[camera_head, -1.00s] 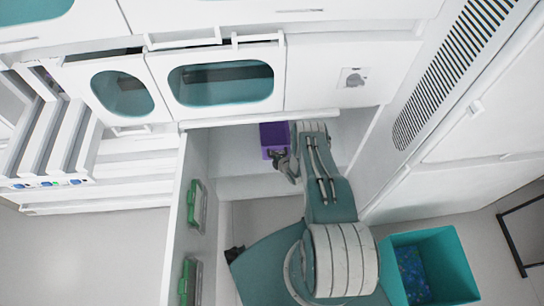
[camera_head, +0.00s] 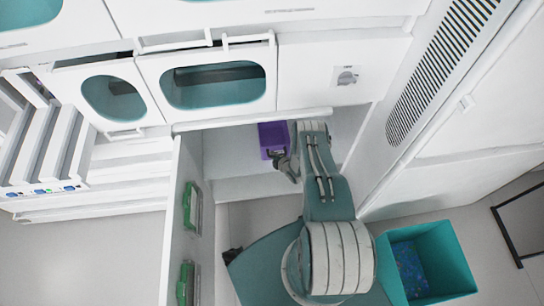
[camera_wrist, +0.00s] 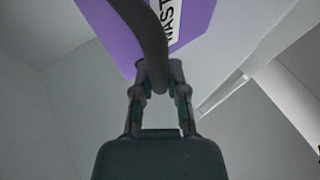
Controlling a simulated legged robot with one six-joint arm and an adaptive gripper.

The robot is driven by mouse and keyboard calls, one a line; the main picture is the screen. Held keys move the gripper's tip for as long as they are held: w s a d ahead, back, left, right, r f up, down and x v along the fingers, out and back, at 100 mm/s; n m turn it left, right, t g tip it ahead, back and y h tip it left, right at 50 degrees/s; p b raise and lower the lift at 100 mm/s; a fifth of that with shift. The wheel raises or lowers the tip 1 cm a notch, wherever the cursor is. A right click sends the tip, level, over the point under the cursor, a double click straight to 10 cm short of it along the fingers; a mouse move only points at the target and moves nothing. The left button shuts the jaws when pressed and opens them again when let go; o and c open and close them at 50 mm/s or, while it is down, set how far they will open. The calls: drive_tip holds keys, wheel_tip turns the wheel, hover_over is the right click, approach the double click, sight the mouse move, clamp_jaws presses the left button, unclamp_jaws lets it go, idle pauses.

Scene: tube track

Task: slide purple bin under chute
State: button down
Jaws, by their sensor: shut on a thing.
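The purple bin (camera_head: 272,138) stands in the white recess under the counter, to the left of my forearm in the head view. In the wrist view the purple bin (camera_wrist: 108,32) fills the top, with a white label showing part of a word, "WAST". My gripper (camera_head: 284,162) is at the bin's near side. In the wrist view my gripper (camera_wrist: 160,78) is shut at the bin, on a dark curved handle (camera_wrist: 146,28) that crosses the label. The chute is not clearly visible in either view.
A white panel with green handles (camera_head: 191,207) stands left of the recess. A white wall with a vent grille (camera_head: 445,80) is on the right. A teal bin (camera_head: 435,265) with blue contents stands on the floor at lower right. The recess floor (camera_head: 225,165) left of the purple bin is clear.

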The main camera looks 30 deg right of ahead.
drive_tip(key=shift+s+d, duration=0.35)
drive_tip(key=shift+d, duration=0.35)
drive_tip(key=shift+s+d, duration=0.3)
drive_tip(key=shift+d, duration=0.4)
drive_tip(key=shift+s+d, duration=0.25)
drive_tip(key=shift+d, duration=0.35)
drive_tip(key=shift+s+d, duration=0.25)
drive_tip(key=shift+d, duration=0.4)
drive_tip(key=shift+s+d, duration=0.25)
drive_tip(key=shift+d, duration=0.55)
drive_tip(key=shift+s+d, duration=0.25)
drive_tip(key=shift+d, duration=0.15)
drive_tip(key=c, duration=0.6)
unclamp_jaws()
